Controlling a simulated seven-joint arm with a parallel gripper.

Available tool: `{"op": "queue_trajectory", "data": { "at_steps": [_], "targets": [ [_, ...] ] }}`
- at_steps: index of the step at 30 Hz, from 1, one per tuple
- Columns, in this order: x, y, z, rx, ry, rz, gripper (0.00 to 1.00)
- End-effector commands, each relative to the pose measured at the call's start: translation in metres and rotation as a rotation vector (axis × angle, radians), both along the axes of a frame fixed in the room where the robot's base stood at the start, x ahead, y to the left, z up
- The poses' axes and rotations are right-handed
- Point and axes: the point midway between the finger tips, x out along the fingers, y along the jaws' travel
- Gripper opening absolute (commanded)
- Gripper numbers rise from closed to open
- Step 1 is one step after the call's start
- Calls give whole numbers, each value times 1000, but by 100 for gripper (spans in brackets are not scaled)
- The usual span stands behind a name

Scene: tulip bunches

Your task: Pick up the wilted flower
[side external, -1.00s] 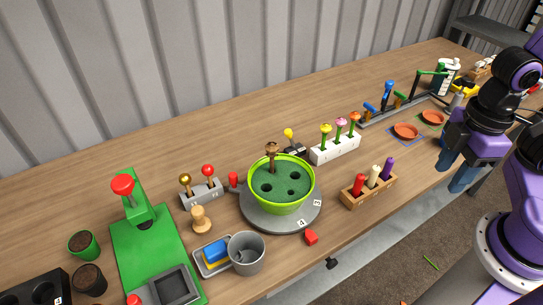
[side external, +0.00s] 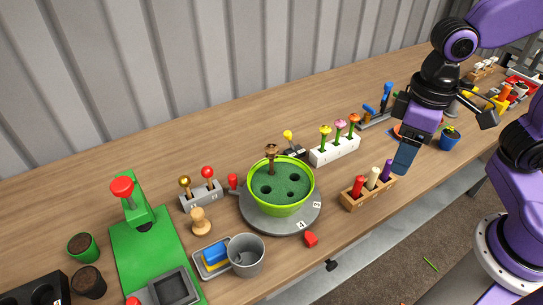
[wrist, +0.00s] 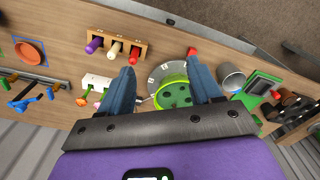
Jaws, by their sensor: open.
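The wilted flower (side external: 271,152) is brown with a drooping head. It stands in a hole at the back left of the green foam in the lime-green bowl (side external: 310,187), which has several other, empty holes. The bowl also shows in the wrist view (wrist: 184,82), between my fingers; I cannot make out the flower there. My gripper (side external: 407,155) is open and empty, raised above the table to the right of the bowl and well apart from it. Its two blue fingers (wrist: 162,82) are spread wide in the wrist view.
The bowl sits on a grey numbered turntable (side external: 250,215). A white block (side external: 335,149) with several fresh flowers stands behind right. A wooden rack (side external: 369,191) with pegs is at front right. A grey cup (side external: 247,256) and a green press (side external: 150,250) are left.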

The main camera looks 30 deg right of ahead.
Motion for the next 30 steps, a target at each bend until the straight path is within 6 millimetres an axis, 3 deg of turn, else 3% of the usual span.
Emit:
{"op": "queue_trajectory", "data": {
  "at_steps": [3,15,24,30],
  "targets": [
    [31,24,8,-1,5,-242,64],
    [125,85,29,0,19,-1063,64],
    [189,118,37,1,26,-1678,64],
    [221,128,40,1,29,-2026,64]
  ]
}}
